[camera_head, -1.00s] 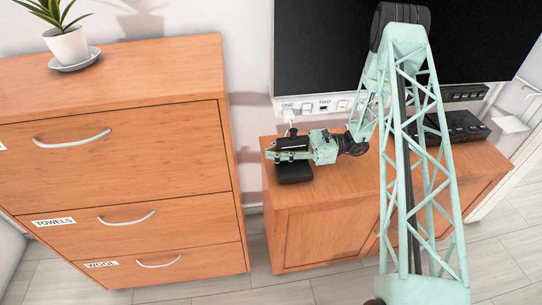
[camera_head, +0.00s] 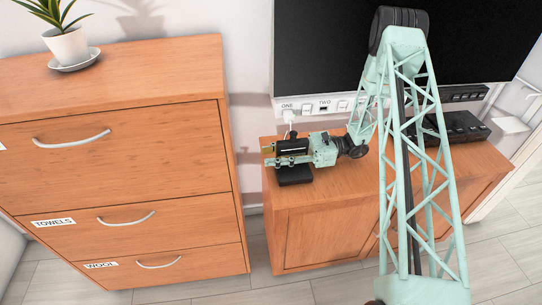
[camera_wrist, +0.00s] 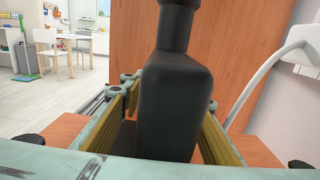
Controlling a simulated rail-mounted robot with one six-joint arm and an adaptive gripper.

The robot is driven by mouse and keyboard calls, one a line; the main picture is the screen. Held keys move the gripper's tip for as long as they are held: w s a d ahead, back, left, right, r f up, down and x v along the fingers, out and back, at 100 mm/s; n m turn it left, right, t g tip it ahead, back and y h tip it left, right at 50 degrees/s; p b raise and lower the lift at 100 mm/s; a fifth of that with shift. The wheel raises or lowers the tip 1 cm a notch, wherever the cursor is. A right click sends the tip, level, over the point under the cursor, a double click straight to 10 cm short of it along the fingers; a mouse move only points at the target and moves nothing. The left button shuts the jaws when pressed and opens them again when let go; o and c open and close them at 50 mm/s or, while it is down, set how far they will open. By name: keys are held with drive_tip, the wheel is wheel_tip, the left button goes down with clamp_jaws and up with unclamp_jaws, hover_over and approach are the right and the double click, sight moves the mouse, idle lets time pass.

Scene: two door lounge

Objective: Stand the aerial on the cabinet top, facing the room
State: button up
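The aerial (camera_head: 295,176) is black, with a block-like body and a narrower neck on top. It stands upright at the left end of the wooden cabinet top (camera_head: 335,187), its lower part showing below my gripper. In the wrist view the aerial (camera_wrist: 172,105) fills the middle, between my two yellow-padded fingers. My gripper (camera_head: 270,155) is open around it, with a gap showing on the left side; contact on the right side is unclear. The aerial's underside is hidden, and I cannot tell which way its face points.
A tall drawer unit (camera_head: 120,150) with a potted plant (camera_head: 66,45) stands close to the left of the cabinet. A television (camera_head: 330,50) hangs behind. A white plug (camera_head: 290,117) sits in the wall socket. A black box (camera_head: 455,127) lies at the cabinet's right.

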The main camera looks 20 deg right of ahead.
sight(303, 150)
drive_tip(key=shift+r, duration=0.1)
drive_tip(key=shift+d, duration=0.1)
drive_tip(key=shift+s+d+p, duration=0.2)
drive_tip(key=shift+d+p, duration=0.1)
drive_tip(key=shift+d, duration=1.65)
drive_tip(key=shift+s+d+p, duration=0.2)
drive_tip(key=shift+d+p, duration=0.15)
drive_tip(key=shift+d, duration=1.6)
drive_tip(key=shift+s+d+p, duration=0.2)
drive_tip(key=shift+d+p, duration=0.1)
drive_tip(key=shift+d, duration=1.65)
drive_tip(key=shift+r, duration=0.15)
